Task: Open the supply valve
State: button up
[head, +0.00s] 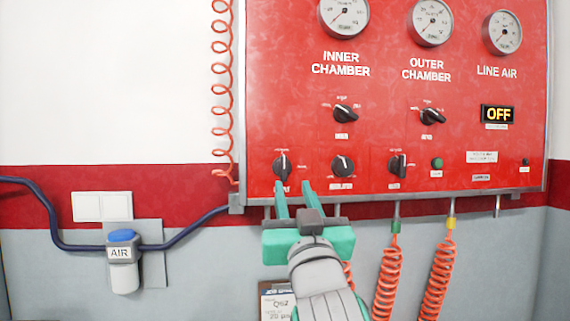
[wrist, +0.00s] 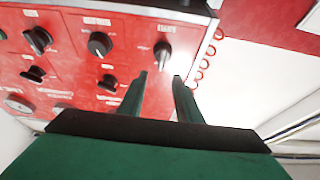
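The lower-left black knob (head: 283,165) on the red panel stands with its grip bar close to vertical. Its label is partly covered by my finger, so I cannot read whether it is the supply valve. In the wrist view the knob (wrist: 163,52) lies just beyond the fingertips, near the panel's edge. My gripper (head: 293,187) is open and empty, with two green fingers apart. In the wrist view the gripper (wrist: 160,79) points at the panel, its gap roughly in line with the knob. The fingers appear apart from the knob.
Another black knob (head: 343,165) sits close to the right, with more knobs beyond and above. A display (head: 498,114) reads OFF. A blue-capped AIR unit (head: 123,262) is on the wall at left. Orange coiled hoses (head: 390,275) hang below the panel; another coil (head: 221,90) runs along its left edge.

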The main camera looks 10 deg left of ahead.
aim_at(284, 161)
jog(key=x, duration=1.1)
jog(key=shift+s+r, duration=0.2)
jog(key=shift+r, duration=0.15)
grip_shut()
